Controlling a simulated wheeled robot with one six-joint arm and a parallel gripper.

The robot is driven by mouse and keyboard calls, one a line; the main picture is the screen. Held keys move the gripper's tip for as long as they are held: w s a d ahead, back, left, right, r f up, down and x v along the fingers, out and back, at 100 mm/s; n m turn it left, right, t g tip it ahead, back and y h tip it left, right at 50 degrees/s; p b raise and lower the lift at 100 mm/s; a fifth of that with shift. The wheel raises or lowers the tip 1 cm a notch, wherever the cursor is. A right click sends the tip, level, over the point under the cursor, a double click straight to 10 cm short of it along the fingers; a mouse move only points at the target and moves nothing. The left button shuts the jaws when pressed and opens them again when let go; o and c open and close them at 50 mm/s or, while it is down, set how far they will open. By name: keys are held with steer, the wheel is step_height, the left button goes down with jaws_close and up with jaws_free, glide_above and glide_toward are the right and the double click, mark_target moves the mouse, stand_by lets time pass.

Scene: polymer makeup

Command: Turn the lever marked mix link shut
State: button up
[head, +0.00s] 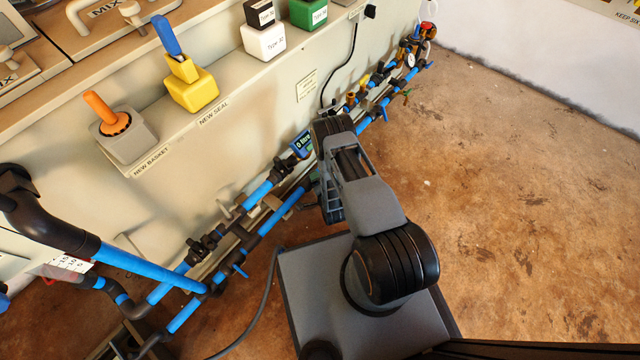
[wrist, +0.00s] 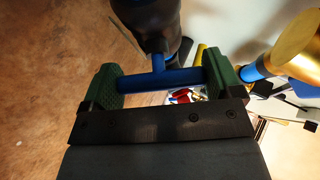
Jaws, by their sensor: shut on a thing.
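In the wrist view, my gripper (wrist: 161,76) has its two green fingers at either end of the crossbar of a blue T-shaped lever (wrist: 140,82). It is shut on this lever, whose stem runs up to a dark round body (wrist: 147,18). No mix link label is readable on it, so I cannot confirm its name. In the head view, my arm hides the gripper and the lever by the pipe run (head: 276,212) along the bench foot.
A brass-coloured cylinder (wrist: 300,48) with a blue part is close right of my gripper. Blue pipes with several valves run along the pale bench front (head: 245,130). A yellow holder (head: 192,92) and grey holder (head: 128,135) stand on its ledge. Brown floor (head: 520,210) at right is clear.

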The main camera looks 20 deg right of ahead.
stand_by(0.4)
steer(key=o, duration=0.7)
steer(key=shift+o, duration=0.2)
steer(key=shift+r, duration=0.1)
